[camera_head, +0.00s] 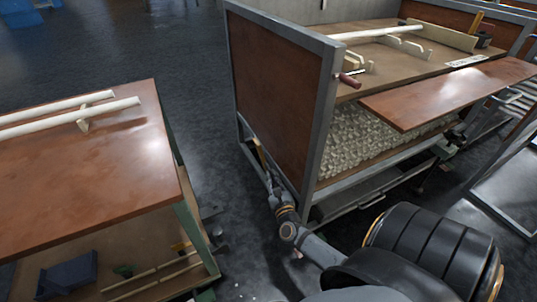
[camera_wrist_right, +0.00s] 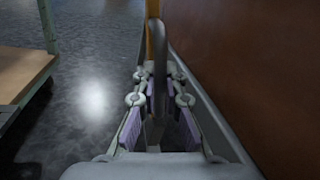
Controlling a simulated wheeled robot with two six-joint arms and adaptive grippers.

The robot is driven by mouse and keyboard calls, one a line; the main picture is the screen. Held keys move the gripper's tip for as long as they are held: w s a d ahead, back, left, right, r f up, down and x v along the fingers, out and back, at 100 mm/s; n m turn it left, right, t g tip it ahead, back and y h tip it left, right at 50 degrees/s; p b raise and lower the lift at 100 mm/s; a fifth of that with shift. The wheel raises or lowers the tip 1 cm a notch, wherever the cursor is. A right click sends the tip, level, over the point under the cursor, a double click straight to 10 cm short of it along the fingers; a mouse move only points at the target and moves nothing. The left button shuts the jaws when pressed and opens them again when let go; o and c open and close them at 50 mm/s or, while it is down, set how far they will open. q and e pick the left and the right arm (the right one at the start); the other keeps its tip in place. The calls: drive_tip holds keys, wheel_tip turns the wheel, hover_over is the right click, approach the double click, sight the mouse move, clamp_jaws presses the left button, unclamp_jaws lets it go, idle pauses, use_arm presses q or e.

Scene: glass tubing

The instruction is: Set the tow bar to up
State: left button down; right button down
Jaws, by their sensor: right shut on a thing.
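The tow bar (camera_head: 259,152) shows in the head view as a thin yellowish piece beside the lower end panel of the cart (camera_head: 283,98). In the right wrist view the bar (camera_wrist_right: 156,40) is a grey rod with a yellow-orange strip beside it, running upward in the picture along the cart's brown panel. My right gripper (camera_head: 269,180) is at the lower corner of the cart, shut on the tow bar. In the right wrist view its fingers (camera_wrist_right: 160,92) are on both sides of the rod. The bar's lower end is hidden. My left gripper is out of view.
The cart carries glass tubing on its shelf and wooden blocks on top. A brown board (camera_head: 440,95) juts from its side. A table (camera_head: 90,190) with white tubes stands at left. The dark floor (camera_head: 190,50) between them is clear.

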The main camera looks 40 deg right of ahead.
drive_tip(key=shift+s+d+f+m, duration=0.1)
drive_tip(key=shift+s+d+m, duration=0.05)
drive_tip(key=shift+d+m, duration=0.15)
drive_tip(key=c, duration=1.4)
unclamp_jaws()
drive_tip(key=shift+c, duration=0.2)
drive_tip(key=v, duration=1.2)
drive_tip(key=shift+a, duration=0.1)
drive_tip(key=shift+c, duration=0.4)
